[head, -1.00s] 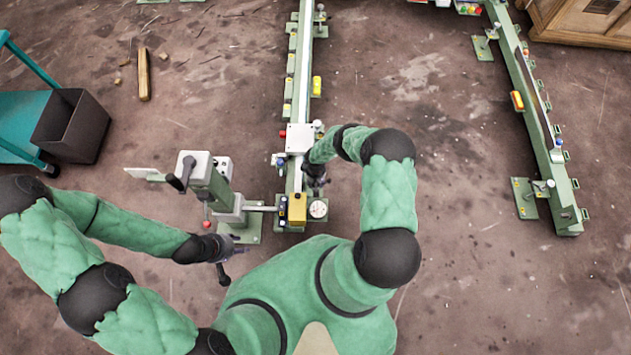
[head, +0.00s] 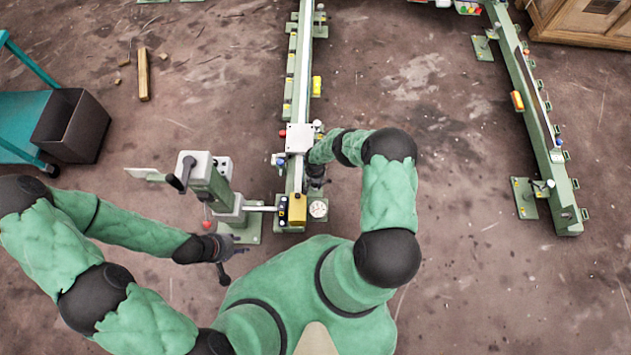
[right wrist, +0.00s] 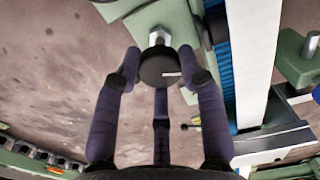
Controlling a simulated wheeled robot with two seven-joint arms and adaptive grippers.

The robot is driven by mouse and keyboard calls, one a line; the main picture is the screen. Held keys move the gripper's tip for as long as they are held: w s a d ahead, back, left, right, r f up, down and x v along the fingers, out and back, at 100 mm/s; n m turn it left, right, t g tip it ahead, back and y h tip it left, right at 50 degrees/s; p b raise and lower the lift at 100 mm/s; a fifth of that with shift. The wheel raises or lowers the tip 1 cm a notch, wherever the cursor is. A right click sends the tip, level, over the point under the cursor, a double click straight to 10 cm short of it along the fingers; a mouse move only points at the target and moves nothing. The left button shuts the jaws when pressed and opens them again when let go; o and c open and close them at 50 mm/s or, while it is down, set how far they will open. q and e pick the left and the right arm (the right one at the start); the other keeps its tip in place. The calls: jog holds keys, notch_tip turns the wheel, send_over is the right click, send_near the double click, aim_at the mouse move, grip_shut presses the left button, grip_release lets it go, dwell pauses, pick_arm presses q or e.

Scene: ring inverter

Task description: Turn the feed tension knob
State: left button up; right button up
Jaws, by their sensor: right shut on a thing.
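The feed tension knob (right wrist: 160,67), a round black cap with a small white mark on a metal shaft, shows in the right wrist view. My right gripper (right wrist: 158,75) has its fingers around the knob and is shut on it. In the head view my right gripper (head: 315,182) is at the right side of the green machine rail (head: 300,70), and the knob is hidden there. My left gripper (head: 232,265) hangs over the floor at lower left, apart from the machine. Its fingers are too small to judge.
A green stand with a grey head (head: 197,172) is just left of the rail. A round dial (head: 318,209) and a yellow block (head: 297,210) sit at the rail's near end. A dark bin (head: 70,127) stands far left.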

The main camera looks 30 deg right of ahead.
jog(key=shift+s, duration=0.1)
jog(key=o, duration=1.1)
jog(key=shift+o, duration=0.2)
jog(key=shift+r, duration=0.45)
notch_tip(320, 180, up, 11)
dwell(0.3)
